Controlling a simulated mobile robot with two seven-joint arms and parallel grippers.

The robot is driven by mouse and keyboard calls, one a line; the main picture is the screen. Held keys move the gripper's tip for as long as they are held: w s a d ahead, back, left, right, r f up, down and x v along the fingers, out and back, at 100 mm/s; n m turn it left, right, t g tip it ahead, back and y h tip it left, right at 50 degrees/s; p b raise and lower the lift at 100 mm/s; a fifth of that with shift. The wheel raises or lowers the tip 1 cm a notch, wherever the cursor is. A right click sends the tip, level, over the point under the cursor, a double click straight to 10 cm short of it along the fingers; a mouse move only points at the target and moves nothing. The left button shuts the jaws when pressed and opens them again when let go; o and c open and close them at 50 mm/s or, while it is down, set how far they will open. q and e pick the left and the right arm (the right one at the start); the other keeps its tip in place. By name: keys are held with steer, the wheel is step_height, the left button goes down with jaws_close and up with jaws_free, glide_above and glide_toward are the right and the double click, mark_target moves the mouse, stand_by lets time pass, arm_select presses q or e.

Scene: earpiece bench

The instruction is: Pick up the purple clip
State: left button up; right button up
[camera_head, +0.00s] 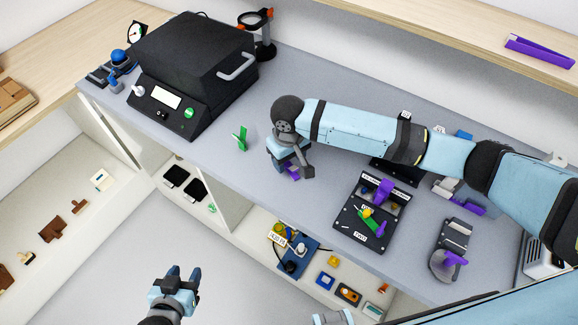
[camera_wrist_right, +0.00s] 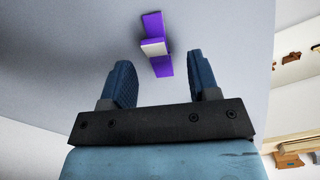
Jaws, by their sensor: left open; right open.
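A small purple clip (camera_head: 291,173) with a whitish patch lies on the grey bench, just beside and partly under my right gripper (camera_head: 288,160). In the right wrist view the clip (camera_wrist_right: 153,29) is ahead of the gripper (camera_wrist_right: 163,78), between the lines of its two blue fingers and beyond their tips. The right gripper is open, with nothing between its fingers. My left gripper (camera_head: 183,272) is open and empty, low in front of the bench, far from the clip.
A green clip (camera_head: 241,138) stands left of the right gripper. A black fixture (camera_head: 351,222) with purple and green parts is to the right. A black oven-like box (camera_head: 185,65) stands at the back left. Another purple piece (camera_head: 540,50) lies on the upper shelf. The bench's front edge is near.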

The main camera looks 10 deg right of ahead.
steer(key=shift+f, duration=1.2)
steer(key=c, duration=1)
steer(key=shift+r, duration=0.15)
